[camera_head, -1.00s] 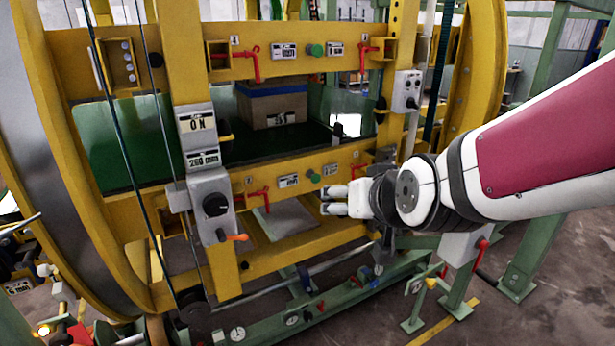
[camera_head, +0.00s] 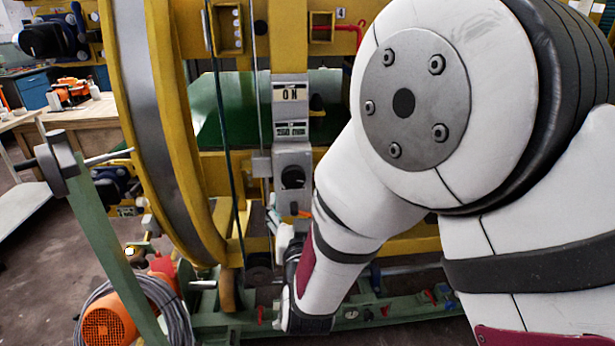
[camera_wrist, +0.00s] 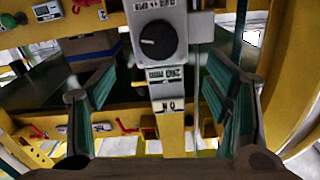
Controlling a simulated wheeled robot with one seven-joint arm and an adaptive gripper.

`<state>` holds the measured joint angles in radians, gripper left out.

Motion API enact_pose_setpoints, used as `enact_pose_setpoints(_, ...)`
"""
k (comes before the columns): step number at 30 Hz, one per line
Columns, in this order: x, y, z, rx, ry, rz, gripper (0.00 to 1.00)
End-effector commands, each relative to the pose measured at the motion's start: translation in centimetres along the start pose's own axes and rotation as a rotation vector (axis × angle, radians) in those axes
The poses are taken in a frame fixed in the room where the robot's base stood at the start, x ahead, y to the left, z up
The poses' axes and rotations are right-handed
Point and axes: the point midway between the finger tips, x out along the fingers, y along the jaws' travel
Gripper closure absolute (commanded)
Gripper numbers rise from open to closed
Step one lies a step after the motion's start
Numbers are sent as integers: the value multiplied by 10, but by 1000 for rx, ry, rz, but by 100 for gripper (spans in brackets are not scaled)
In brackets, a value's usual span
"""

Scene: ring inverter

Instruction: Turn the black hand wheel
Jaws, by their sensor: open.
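The black hand wheel, a round black knob (camera_head: 292,177), is on the front of a grey control box (camera_head: 292,156) on a yellow post. In the wrist view the knob (camera_wrist: 157,41) is near the top centre and the picture is upside down. My gripper (camera_wrist: 160,76) is open, with its green-padded fingers wide apart to the left and right. The knob shows beyond them, with no visible contact. In the head view my gripper (camera_head: 284,236) is below the knob, partly hidden by my arm.
A large yellow ring (camera_head: 165,145) stands left of the box. A green panel (camera_head: 225,110) is behind the post. An orange motor (camera_head: 108,318) with coiled cable is low at the left. A workbench (camera_head: 85,125) stands further back. My arm hides the right side.

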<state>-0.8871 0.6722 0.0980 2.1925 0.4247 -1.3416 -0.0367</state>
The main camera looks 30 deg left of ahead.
Motion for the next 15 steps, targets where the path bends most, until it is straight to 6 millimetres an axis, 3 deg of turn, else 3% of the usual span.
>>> enact_pose_setpoints(15, 96, 1, 0, 0, 0, 1, 29)
